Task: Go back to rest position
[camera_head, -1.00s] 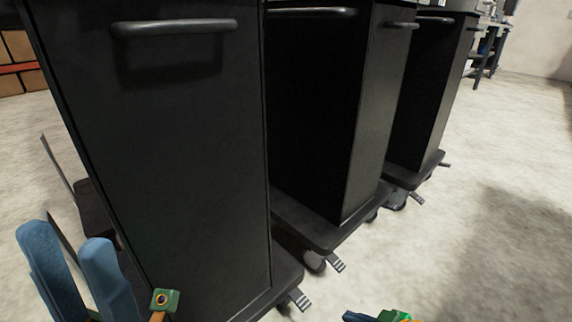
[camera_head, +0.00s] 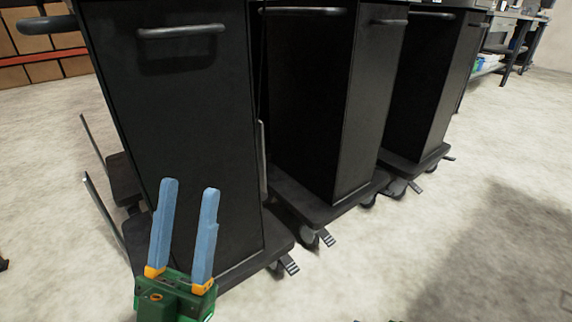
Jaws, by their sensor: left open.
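My left gripper (camera_head: 186,230) shows at the lower left in the head view, with two blue fingers pointing up on a green body. The fingers stand apart with nothing between them, so it is open and empty. It is in front of the lower part of the nearest black dispenser cart (camera_head: 185,115); I cannot tell how far apart they are. Two more black carts stand to the right, a middle one (camera_head: 310,110) and a far one (camera_head: 425,90). Of my right arm only a small dark bit shows at the bottom edge; its gripper fingers are not seen.
The carts stand on wheeled bases with foot pedals (camera_head: 289,264) jutting toward me. Handles (camera_head: 182,31) stick out near their tops. Shelving with boxes (camera_head: 30,65) is at the back left, a workbench (camera_head: 515,35) at the back right. The pale floor (camera_head: 480,220) at right is clear.

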